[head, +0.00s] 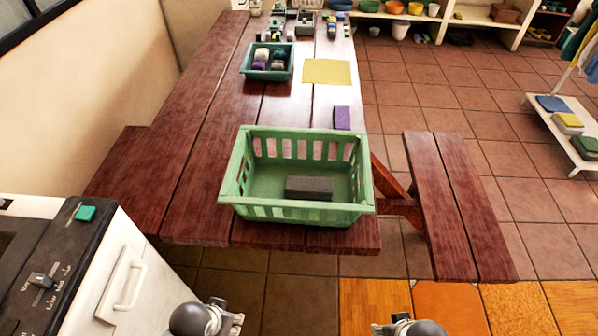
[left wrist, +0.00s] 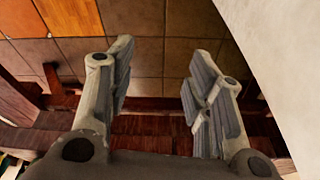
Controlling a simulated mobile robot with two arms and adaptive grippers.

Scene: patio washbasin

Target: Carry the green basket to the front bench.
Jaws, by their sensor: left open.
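The green basket (head: 236,172) stands upright on the near end of the dark red wooden table (head: 200,170). A dark grey block (head: 309,188) lies inside it. A wooden bench (head: 455,205) runs along the table's right side, lower than the tabletop and bare. Another bench (head: 120,170) shows on the left side; I cannot tell which is the front bench. My left gripper (head: 226,316) is low at the bottom edge, short of the basket. In the left wrist view its fingers (left wrist: 160,88) are apart with nothing between them. My right gripper (head: 396,325) barely shows at the bottom edge.
A white appliance (head: 100,270) stands at the lower left. Farther along the table are a smaller green basket (head: 246,70) with items, a yellow cloth (head: 327,72) and a purple block (head: 342,118). A low white rack (head: 560,140) stands right; tiled floor (head: 440,95) is open before it.

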